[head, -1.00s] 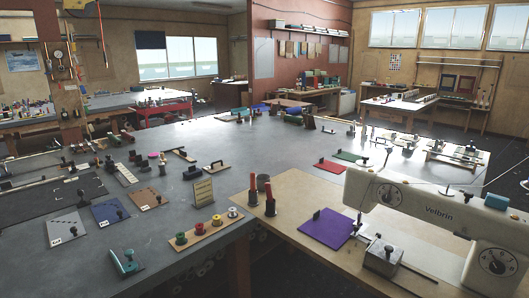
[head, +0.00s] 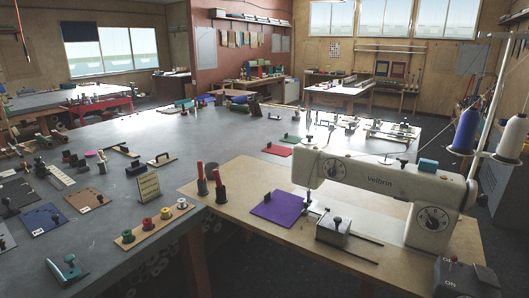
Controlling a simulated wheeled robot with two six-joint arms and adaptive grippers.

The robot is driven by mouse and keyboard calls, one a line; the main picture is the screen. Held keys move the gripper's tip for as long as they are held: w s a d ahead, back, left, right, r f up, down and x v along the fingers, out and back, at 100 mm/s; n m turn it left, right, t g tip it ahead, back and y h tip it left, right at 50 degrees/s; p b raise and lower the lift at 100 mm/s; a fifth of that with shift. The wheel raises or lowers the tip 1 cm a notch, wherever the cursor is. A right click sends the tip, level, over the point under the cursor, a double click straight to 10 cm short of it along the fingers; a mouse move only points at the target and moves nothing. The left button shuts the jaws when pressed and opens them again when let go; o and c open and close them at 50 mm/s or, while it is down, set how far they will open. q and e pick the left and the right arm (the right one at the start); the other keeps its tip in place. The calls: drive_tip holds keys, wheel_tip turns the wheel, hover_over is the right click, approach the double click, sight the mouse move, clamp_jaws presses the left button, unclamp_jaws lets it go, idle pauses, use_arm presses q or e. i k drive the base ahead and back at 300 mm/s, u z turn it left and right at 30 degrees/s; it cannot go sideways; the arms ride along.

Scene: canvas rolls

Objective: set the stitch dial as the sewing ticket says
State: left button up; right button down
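A white Velbrin sewing machine (head: 375,176) stands on a wooden table at the right. A round dial (head: 433,219) with dark markings sits low on its right pillar, and a second dial (head: 335,167) sits on its head at the left. The settings of both are too small to read. A small upright card (head: 149,187) with lines of writing stands at the grey table's edge; it may be the sewing ticket, but its text is unreadable. Neither of my grippers shows in the head view.
A purple cloth piece (head: 277,208) lies beside the needle. A metal block with a knob (head: 333,231) sits in front of the machine. A spool board (head: 153,225) lies on the grey table.

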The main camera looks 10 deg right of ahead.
sight(431, 223)
drive_tip(key=u, duration=0.4)
drive_tip(key=i, duration=0.85)
drive_tip(key=z, duration=2.9)
